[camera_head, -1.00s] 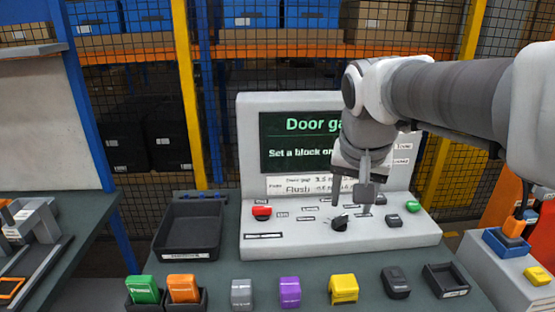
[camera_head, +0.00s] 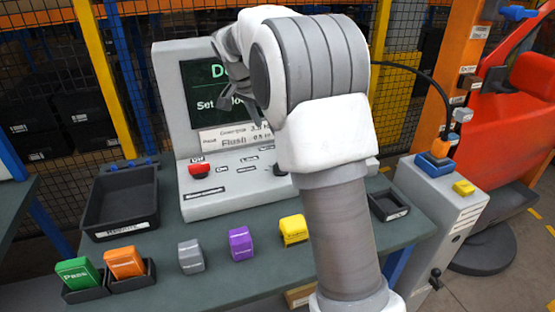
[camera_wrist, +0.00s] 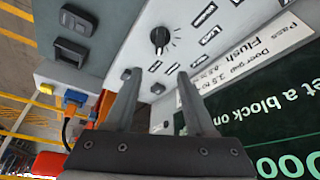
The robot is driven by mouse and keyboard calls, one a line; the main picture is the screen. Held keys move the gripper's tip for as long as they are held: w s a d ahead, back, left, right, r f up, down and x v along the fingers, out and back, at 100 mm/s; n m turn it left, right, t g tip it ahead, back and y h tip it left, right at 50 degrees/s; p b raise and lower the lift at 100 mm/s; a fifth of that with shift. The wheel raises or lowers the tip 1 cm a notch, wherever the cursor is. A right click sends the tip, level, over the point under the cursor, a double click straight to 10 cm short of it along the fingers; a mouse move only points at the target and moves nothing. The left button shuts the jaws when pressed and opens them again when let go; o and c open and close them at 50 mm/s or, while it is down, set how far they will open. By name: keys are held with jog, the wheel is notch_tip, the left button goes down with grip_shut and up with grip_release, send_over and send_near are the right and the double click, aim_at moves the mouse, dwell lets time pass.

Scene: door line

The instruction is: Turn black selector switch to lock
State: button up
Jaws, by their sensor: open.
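The black selector switch (camera_head: 281,170) is on the sloped panel of the grey console (camera_head: 225,200). In the head view my arm hides part of it. In the wrist view the round black knob (camera_wrist: 160,37) shows whole, with a white mark on it and tick marks beside it. Small labels sit around it; a label reading Lock (camera_head: 249,158) is left of the switch in the head view. My gripper (camera_head: 240,106) is in front of the screen, above the panel. In the wrist view its fingers (camera_wrist: 158,78) are apart and empty, short of the knob.
A red button (camera_head: 199,170) is on the panel's left. A black tray (camera_head: 122,203) stands left of the console. Green (camera_head: 78,272), orange (camera_head: 124,263), grey (camera_head: 191,256), purple (camera_head: 240,243) and yellow (camera_head: 293,229) blocks line the front. A grey cabinet (camera_head: 437,205) stands right.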

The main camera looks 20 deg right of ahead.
jog(key=b+x, duration=0.1)
jog(key=x, duration=1.5)
jog(key=shift+s+d+f+b, duration=0.1)
jog(key=shift+f+b, duration=0.2)
jog(key=shift+b, duration=0.05)
jog(key=shift+c, duration=0.2)
grip_shut()
